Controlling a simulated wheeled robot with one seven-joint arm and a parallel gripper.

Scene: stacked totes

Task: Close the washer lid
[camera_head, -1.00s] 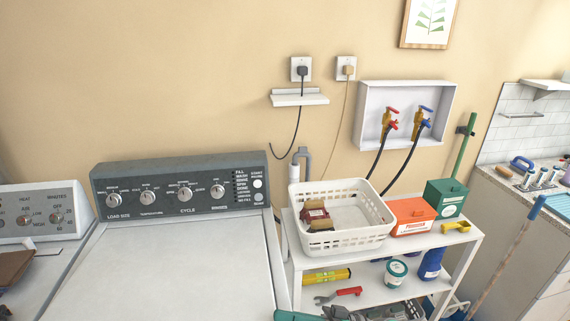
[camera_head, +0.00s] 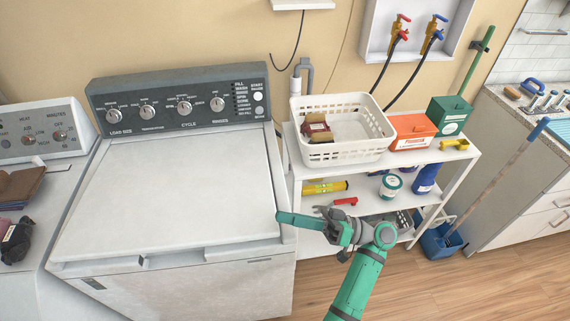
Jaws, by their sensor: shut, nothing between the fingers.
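The washer (camera_head: 180,285) is a white top-loader with a dark control panel (camera_head: 180,103) along its back. Its white lid (camera_head: 180,190) lies flat over the top and looks down; no opening into the drum shows. A notched strip runs along the front edge (camera_head: 175,259). My green arm comes up from the bottom, right of the washer. A green part of my arm reaches left to the washer's right edge.
A white shelf cart (camera_head: 462,165) stands right of the washer, holding a white basket (camera_head: 350,150), an orange box (camera_head: 413,132) and a green box (camera_head: 448,116). Another appliance (camera_head: 40,130) stands close on the left. Wooden floor (camera_head: 430,290) is clear in front of the cart.

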